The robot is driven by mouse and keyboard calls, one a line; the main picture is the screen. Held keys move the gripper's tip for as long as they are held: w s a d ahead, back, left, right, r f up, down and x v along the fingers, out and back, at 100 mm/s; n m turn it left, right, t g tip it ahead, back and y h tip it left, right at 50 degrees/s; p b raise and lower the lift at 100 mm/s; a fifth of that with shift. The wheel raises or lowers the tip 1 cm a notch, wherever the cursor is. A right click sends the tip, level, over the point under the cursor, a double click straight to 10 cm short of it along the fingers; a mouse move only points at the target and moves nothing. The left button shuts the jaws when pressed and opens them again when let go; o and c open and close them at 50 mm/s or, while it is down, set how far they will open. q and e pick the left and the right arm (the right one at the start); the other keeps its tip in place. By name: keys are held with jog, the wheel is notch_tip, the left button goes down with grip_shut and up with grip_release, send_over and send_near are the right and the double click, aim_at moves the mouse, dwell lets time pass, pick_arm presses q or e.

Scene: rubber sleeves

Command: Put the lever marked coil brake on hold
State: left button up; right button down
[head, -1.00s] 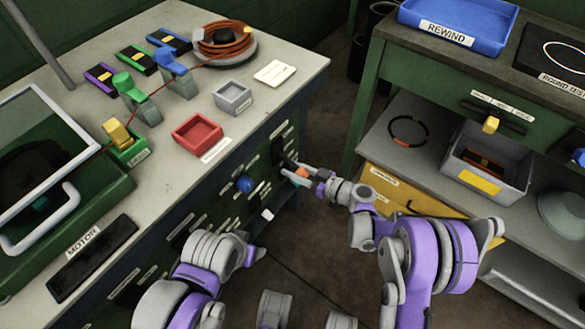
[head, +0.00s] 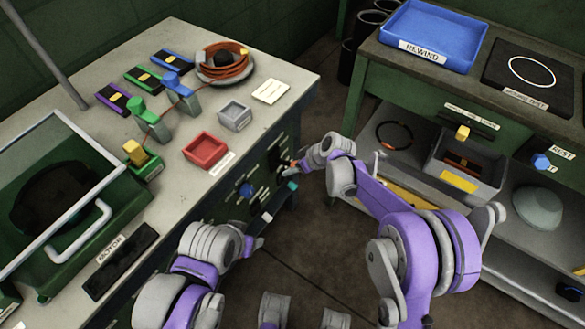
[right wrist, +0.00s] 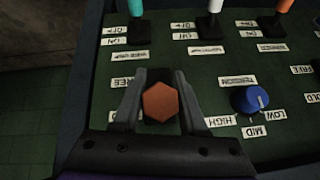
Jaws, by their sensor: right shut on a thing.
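The panel (right wrist: 270,150) on the bench's front carries levers and a blue knob. In the right wrist view, my right gripper (right wrist: 160,104) is shut on a lever with an orange hexagonal end (right wrist: 160,101). A FREE label (right wrist: 122,82) stands beside it; the label below that is mostly hidden by a finger. The lever's name label (right wrist: 128,55) is too blurred to read, so I cannot confirm it says coil brake. In the head view my right gripper (head: 290,165) is at the panel. My left gripper (head: 257,244) is low in front of the bench, its fingers unclear.
The blue knob (right wrist: 250,100) marked LOW, MID, HIGH is close to the right finger. Teal (right wrist: 135,8), white (right wrist: 214,6) and orange (right wrist: 283,6) levers line the wrist view's top. A shelf bench (head: 400,60) stands right; open floor (head: 310,240) lies between.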

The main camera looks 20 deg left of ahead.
jog(key=shift+r+h, duration=0.35)
jog(key=shift+h, duration=0.05)
jog(key=shift+w, duration=0.1)
jog(key=shift+c, duration=2.2)
grip_release()
jog(key=shift+a, duration=0.1)
jog(key=p+v, duration=0.1)
jog(key=v, duration=1)
jog(key=shift+p, duration=0.4)
jog(key=shift+w+a, duration=0.15)
